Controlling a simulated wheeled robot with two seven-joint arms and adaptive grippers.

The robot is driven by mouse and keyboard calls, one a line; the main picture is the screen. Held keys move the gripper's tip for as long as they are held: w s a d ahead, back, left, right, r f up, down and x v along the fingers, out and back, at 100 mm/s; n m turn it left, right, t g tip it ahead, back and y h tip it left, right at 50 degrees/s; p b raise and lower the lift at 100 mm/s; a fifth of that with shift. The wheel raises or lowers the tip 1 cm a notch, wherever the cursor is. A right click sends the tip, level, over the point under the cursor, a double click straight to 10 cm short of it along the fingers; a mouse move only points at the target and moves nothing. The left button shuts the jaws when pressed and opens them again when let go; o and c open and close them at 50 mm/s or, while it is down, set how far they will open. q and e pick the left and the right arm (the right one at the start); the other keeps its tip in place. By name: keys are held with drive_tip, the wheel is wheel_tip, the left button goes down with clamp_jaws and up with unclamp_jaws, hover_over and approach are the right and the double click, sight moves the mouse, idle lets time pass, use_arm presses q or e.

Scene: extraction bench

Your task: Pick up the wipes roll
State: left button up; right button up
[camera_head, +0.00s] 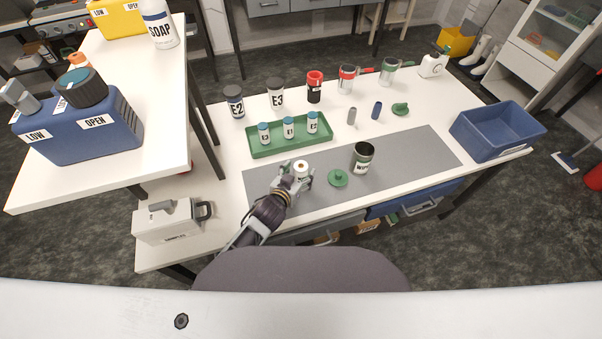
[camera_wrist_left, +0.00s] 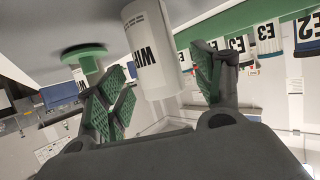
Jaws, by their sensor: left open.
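The wipes roll (camera_head: 302,171) is a white cylinder with a brown core, upright on the grey mat (camera_head: 425,152). In the left wrist view the roll (camera_wrist_left: 152,48) shows dark lettering. My left gripper (camera_head: 297,176) is open, with its green-padded fingers on either side of the roll; I cannot tell whether they touch it. The dark wipes canister (camera_head: 362,160) stands open to the right. Its green lid (camera_head: 337,178) appears to lie between roll and canister. My right gripper is not in view.
A green tray (camera_head: 270,150) with several small labelled bottles is just behind the roll. Labelled jars (camera_head: 276,94) and red and green containers stand further back. A blue bin (camera_head: 497,130) is at the right, and a beige samples case (camera_head: 170,222) at the left.

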use_arm(q)
drive_tip(key=shift+x, duration=1.25)
drive_tip(key=c, duration=1.1)
